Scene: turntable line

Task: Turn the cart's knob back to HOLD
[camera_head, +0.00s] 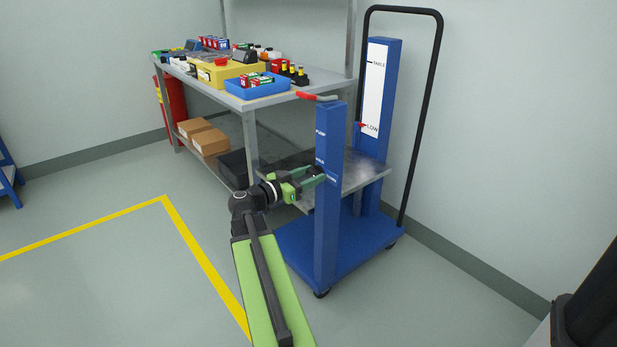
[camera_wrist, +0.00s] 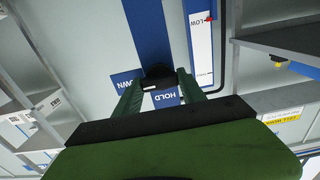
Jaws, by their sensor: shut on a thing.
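The blue cart (camera_head: 345,250) stands right of the workbench, with a blue post (camera_head: 327,235) at its near side. My gripper (camera_head: 318,176) reaches this post from the left at the height of its lower labels. In the wrist view, my gripper (camera_wrist: 160,84) is shut with its two green fingers on either side of a black knob (camera_wrist: 158,72) on the post. A HOLD label (camera_wrist: 172,97) shows just below the knob, and another label ending in WN (camera_wrist: 124,80) shows left of it. I cannot tell which label the knob points to.
The cart's low steel platform (camera_head: 362,172) is beside the post. A red pointer (camera_head: 362,125) is at LOW on the white scale (camera_head: 374,85). A black handle (camera_head: 425,110) rises behind. The workbench (camera_head: 318,82) holds boxes and bins. Floor left of my arm is clear.

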